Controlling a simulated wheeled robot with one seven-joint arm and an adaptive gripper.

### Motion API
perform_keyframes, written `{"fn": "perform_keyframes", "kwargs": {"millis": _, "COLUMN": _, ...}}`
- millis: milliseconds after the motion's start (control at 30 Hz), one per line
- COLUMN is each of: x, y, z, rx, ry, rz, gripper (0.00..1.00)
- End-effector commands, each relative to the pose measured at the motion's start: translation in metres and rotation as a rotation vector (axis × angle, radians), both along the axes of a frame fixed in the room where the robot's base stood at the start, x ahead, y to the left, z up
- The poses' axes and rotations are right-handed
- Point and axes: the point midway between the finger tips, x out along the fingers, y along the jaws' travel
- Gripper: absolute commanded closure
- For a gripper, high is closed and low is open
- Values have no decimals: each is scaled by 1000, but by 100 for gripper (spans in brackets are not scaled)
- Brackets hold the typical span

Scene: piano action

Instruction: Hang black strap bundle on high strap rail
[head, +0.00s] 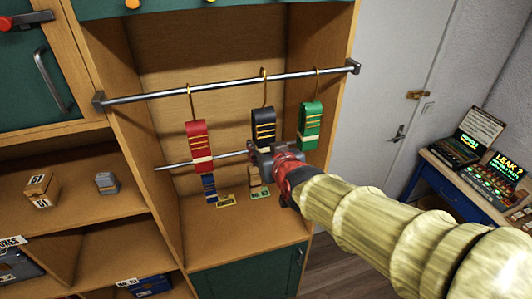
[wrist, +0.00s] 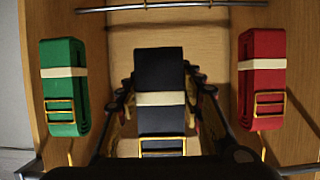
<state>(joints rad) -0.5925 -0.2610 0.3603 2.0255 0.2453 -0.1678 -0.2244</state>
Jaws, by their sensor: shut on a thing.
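The black strap bundle (head: 263,124) hangs upright under the high strap rail (head: 222,85), with its brass hook at the rail's height. The hook seems to loop over the rail, but I cannot tell whether the rail bears it. My gripper (head: 274,152) is at the bundle's lower part. In the wrist view, which looks upside down, the gripper's fingers (wrist: 162,100) are shut on both sides of the black bundle (wrist: 160,75). The hook's top is hidden there.
A red bundle (head: 197,143) hangs left of the black one and a green bundle (head: 311,124) close to its right. A lower rail (head: 180,164) runs behind, with blue and tan bundles below it. Wooden cabinet walls bound both sides.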

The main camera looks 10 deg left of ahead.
Motion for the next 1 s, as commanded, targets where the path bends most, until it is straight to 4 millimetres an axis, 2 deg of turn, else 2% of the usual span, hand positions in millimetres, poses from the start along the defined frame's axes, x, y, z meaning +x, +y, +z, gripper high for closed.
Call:
{"fn": "perform_keyframes", "kwargs": {"millis": 700, "x": 45, "y": 27, "z": 1, "rx": 0, "ry": -1, "rz": 0, "gripper": 94}}
{"fn": "perform_keyframes", "kwargs": {"millis": 1000, "x": 45, "y": 27, "z": -22, "rx": 1, "ry": -2, "rz": 0, "gripper": 94}}
